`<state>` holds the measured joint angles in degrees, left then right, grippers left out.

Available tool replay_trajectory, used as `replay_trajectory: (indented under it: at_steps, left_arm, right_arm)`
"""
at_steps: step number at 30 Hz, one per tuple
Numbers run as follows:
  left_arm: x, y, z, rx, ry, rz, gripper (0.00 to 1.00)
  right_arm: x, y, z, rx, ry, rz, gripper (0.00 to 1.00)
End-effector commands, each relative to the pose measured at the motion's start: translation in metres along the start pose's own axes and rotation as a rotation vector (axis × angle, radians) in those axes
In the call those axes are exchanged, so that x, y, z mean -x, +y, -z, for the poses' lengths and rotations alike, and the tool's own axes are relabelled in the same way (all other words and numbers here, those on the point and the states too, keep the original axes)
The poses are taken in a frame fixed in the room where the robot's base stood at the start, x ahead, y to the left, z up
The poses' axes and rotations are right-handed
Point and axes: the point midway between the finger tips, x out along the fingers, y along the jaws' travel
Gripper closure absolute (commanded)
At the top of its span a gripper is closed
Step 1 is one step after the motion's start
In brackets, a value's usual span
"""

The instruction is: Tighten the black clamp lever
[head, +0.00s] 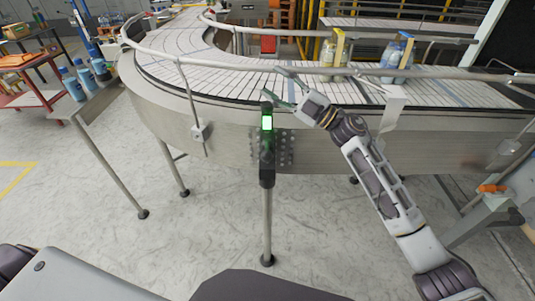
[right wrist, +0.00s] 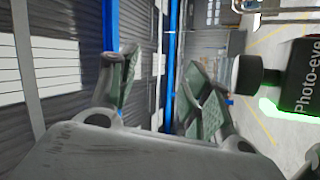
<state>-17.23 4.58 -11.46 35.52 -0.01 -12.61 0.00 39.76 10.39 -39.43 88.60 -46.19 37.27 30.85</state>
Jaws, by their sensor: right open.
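A black photo-eye box (head: 267,122) with a lit green face stands on a post at the conveyor's near edge. A small black part (head: 267,105) sits at its top; I cannot tell for sure whether it is the clamp lever. In the right wrist view the photo-eye box (right wrist: 302,75) is at the right edge, with a short black knob-like part (right wrist: 250,72) beside it. My right gripper (head: 283,87) is open and empty, just above and right of the photo-eye, over the conveyor's edge. In the right wrist view its fingers (right wrist: 160,75) are apart, with the knob-like part outside them. My left gripper is not in view.
The curved conveyor (head: 190,45) has a raised guide rail (head: 230,66) along its near edge. Bottle packs (head: 397,53) stand on the belt at right. Blue bottles (head: 85,75) stand on a side stand at left. An orange handle (head: 492,188) is at far right. The floor in front is clear.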

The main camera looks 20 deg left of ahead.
Motion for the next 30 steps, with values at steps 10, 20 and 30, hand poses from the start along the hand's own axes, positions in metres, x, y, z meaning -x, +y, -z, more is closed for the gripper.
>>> replay_trajectory:
  at_steps: [10,20,30]
  left_arm:
    - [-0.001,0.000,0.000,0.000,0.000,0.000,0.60]
    - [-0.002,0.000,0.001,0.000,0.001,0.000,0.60]
    - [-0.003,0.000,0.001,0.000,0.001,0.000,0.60]
  right_arm:
    - [-0.036,-0.012,0.072,0.156,0.230,0.299,0.52]
    - [-0.036,-0.038,0.113,0.288,0.372,0.646,0.52]
    - [-0.010,-0.053,0.125,0.409,0.416,1.036,0.52]
